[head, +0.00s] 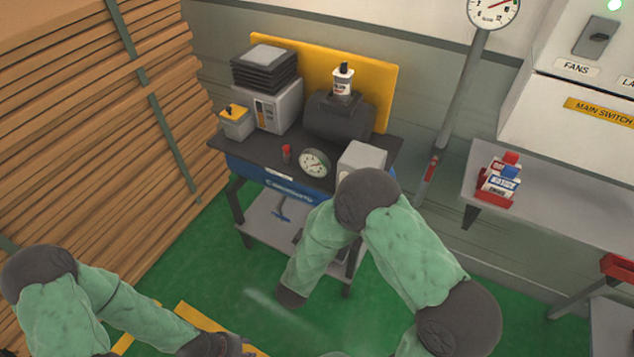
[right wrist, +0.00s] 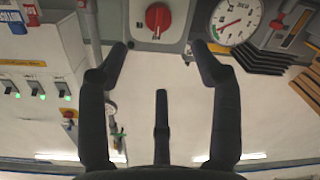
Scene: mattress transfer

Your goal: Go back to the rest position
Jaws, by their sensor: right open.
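My right arm comes in from the lower right of the head view. Its elbow is in front of the workbench, and its green forearm hangs down to a dark end over the floor, with no fingers showing there. In the right wrist view my right gripper (right wrist: 162,52) is open, its dark fingers wide apart with nothing between them. My left arm is at the lower left of the head view. Its dark end, at my left gripper (head: 218,346), is partly cut off by the bottom edge, and its fingers cannot be made out.
Stacked planks (head: 90,130) fill the left. A grey shelf (head: 560,180) with a red holder (head: 495,198) is at right. The right wrist view shows a red knob (right wrist: 158,17). Green floor (head: 205,245) lies between.

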